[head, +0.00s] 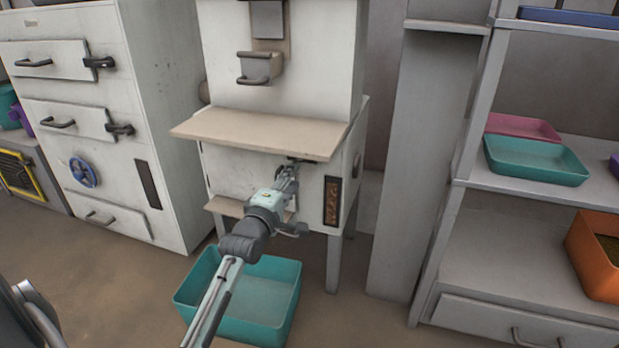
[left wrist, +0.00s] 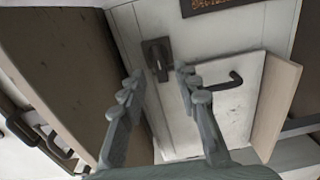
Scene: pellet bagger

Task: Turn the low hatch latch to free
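The low hatch (head: 235,172) is a white panel on the pellet bagger, under its tan shelf. In the left wrist view the hatch (left wrist: 215,115) has a dark bent handle (left wrist: 228,82). The dark latch (left wrist: 157,56) sits on a plate beside the hatch edge. In the head view only a dark bit of the latch (head: 301,160) shows under the shelf edge. My left gripper (head: 290,172) is in front of it. In the left wrist view its fingers (left wrist: 160,76) are apart, with the latch just beyond their tips; contact cannot be told. My right gripper is not in view.
The shelf (head: 260,130) juts out above my left gripper. A teal bin (head: 262,305) stands on the floor below. A white cabinet (head: 165,120) with latched drawers is at left, a grey rack (head: 470,150) with trays at right.

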